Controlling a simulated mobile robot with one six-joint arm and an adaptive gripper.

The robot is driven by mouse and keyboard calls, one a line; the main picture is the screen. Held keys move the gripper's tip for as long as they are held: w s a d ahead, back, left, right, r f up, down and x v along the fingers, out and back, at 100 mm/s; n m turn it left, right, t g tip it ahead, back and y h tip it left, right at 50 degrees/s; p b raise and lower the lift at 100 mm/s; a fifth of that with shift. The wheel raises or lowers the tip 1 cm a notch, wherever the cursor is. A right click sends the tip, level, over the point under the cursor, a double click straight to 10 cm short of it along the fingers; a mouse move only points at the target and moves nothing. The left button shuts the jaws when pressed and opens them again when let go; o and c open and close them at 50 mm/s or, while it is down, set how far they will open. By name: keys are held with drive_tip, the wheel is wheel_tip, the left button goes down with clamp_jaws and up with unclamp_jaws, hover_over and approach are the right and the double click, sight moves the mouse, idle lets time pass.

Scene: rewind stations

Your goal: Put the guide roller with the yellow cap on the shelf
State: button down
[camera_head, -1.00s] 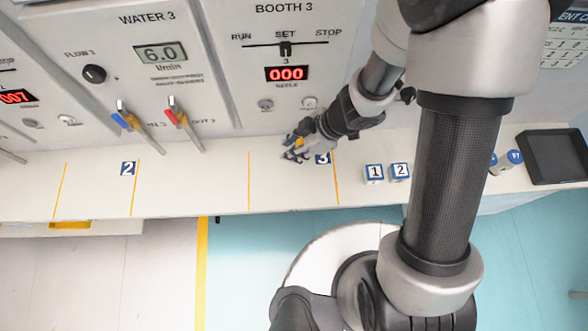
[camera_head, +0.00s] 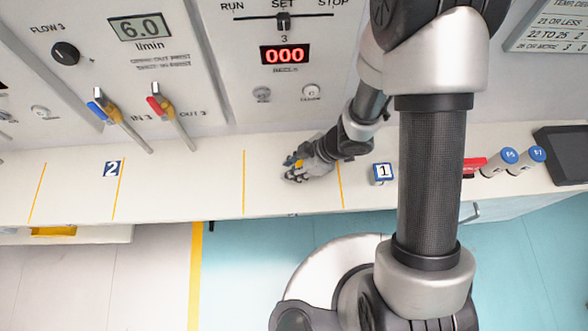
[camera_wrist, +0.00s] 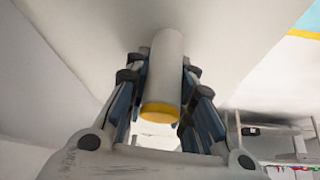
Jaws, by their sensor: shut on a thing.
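The guide roller (camera_wrist: 164,62) is a pale grey cylinder with a yellow cap at its near end in the wrist view. My gripper (camera_wrist: 160,85) is shut on it, with the fingers along both sides. In the head view, my gripper (camera_head: 294,172) is at the white ledge under the Booth 3 panel, just left of a yellow line. Only a small yellow bit of the roller shows there. I cannot tell whether the roller touches the ledge (camera_head: 205,185). No separate shelf is clearly identifiable.
A block marked 1 (camera_head: 382,173) stands right of my gripper. Farther right are a red item (camera_head: 474,166), two blue-capped rollers (camera_head: 510,157) and a dark tray (camera_head: 565,155). Valve levers (camera_head: 170,115) hang over the ledge at left. The ledge left of my gripper is clear.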

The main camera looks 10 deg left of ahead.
drive_tip(key=shift+f, duration=0.15)
drive_tip(key=c, duration=1.4)
unclamp_jaws()
drive_tip(key=shift+o, duration=0.2)
drive_tip(key=shift+r, duration=0.3)
drive_tip(key=p+v, duration=0.4)
drive_tip(key=v, duration=0.3)
drive_tip(key=shift+d+r, duration=0.15)
drive_tip(key=shift+s, duration=0.1)
